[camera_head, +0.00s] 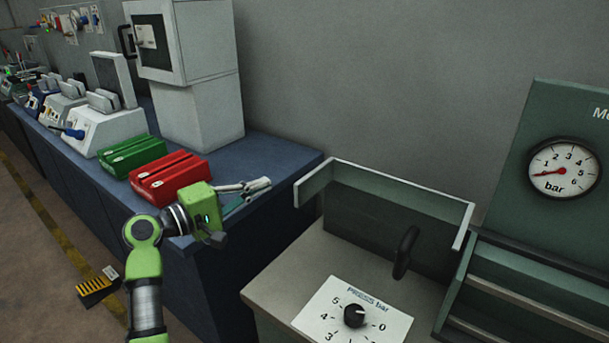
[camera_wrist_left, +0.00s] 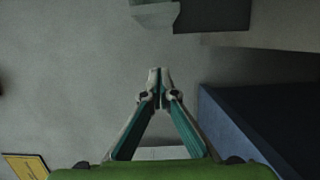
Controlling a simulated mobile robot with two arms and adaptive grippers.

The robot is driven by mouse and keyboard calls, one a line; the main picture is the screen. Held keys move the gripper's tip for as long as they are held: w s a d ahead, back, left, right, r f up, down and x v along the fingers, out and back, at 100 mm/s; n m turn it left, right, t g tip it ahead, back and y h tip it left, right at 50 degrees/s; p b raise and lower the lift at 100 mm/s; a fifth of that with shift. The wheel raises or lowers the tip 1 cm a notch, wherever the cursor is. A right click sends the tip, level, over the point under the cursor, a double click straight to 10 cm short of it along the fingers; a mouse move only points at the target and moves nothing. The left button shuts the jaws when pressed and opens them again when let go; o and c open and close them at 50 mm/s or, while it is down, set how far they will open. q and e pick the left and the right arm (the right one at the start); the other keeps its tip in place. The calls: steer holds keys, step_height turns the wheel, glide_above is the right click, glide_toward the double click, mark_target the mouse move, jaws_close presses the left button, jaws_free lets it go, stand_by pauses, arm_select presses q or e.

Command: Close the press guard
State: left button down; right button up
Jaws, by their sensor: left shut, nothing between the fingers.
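The press guard (camera_head: 385,228) is a dark see-through panel with pale side edges, standing at the back of the grey-green press bench. A black handle (camera_head: 405,252) shows on its right part. I cannot tell for sure how far the guard stands open. My left gripper (camera_head: 264,184) is to the left of the guard, over the right end of the blue bench, apart from the guard and handle. Its fingers are shut and empty; the tips also meet in the left wrist view (camera_wrist_left: 158,74). My right gripper is not in view.
A white dial plate with a black knob (camera_head: 354,315) lies in front of the guard. A gauge panel (camera_head: 564,168) stands at right. Red (camera_head: 168,178) and green (camera_head: 132,155) boxes lie on the blue bench (camera_head: 285,155), left of my gripper. A gap separates the benches.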

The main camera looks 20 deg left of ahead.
arm_select(q)
steer(key=w+d+p, duration=0.3)
steer(key=w+d, duration=0.3)
steer(key=d, duration=0.3)
steer(key=shift+p, duration=0.35)
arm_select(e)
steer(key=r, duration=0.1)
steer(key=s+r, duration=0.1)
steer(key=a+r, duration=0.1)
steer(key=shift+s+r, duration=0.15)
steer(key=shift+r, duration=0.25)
arm_select(q)
steer(key=shift+a, duration=0.1)
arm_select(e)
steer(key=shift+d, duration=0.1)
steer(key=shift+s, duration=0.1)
